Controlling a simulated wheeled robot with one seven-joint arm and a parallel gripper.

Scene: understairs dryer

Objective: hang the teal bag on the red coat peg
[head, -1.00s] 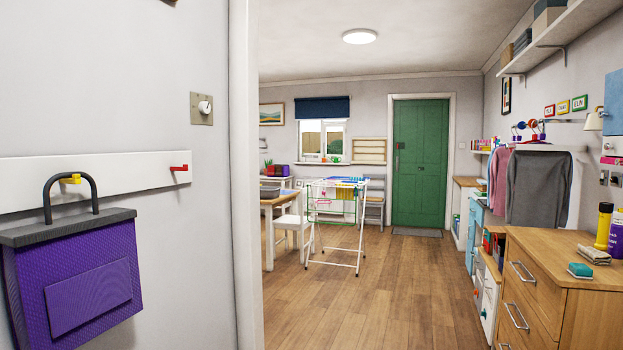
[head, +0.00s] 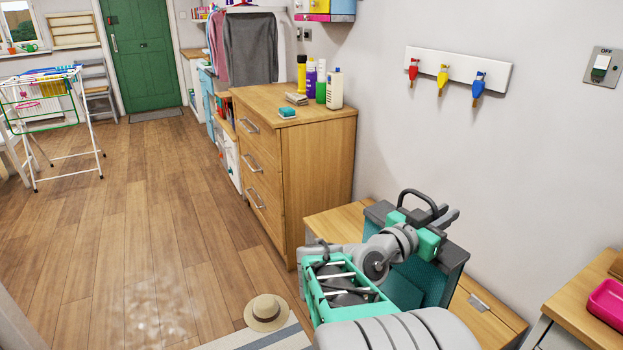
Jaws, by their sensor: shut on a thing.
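The teal bag (head: 440,281) is at the lower middle right, upright, with a dark grey top edge and a dark looped handle. My gripper (head: 440,217) is at its top and shut on the bag by the handle. My arm hides much of the bag's left side; I cannot tell whether its base touches the low wooden unit behind it. A red peg-like piece (head: 413,69) is at the left end of a white wall rail (head: 458,66), up and behind the bag. The red coat peg seen earlier beside a hanging purple bag is out of view.
The low wooden unit (head: 492,309) is beside the bag. A wooden chest of drawers (head: 318,160) holds bottles. A counter with a pink tray (head: 606,303) is at right. The floor at left is mostly clear; a drying rack (head: 60,125) stands beyond.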

